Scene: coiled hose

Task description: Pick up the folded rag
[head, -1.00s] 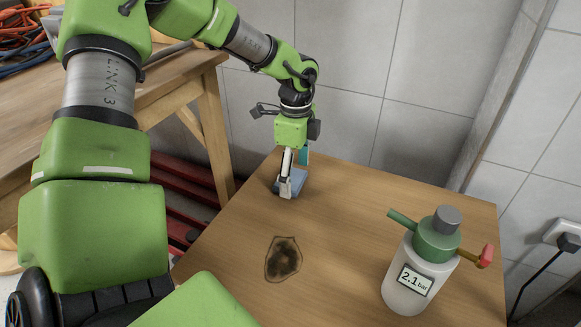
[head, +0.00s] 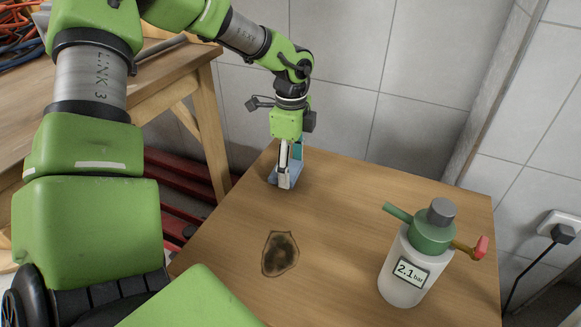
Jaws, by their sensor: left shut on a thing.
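The folded rag (head: 296,169) is a small blue-grey piece at the far left part of the wooden table. My left gripper (head: 285,181) points down over it and is shut on it. The fingers hide much of the rag. I cannot tell whether the rag is clear of the tabletop. My right gripper is not in view.
A pressure sprayer (head: 404,268) with a green top and a 2.1 bar display stands at the table's front right. A dark stain (head: 280,254) marks the wooden table (head: 345,215). A teal item (head: 298,149) shows behind my left gripper. The table's middle is clear.

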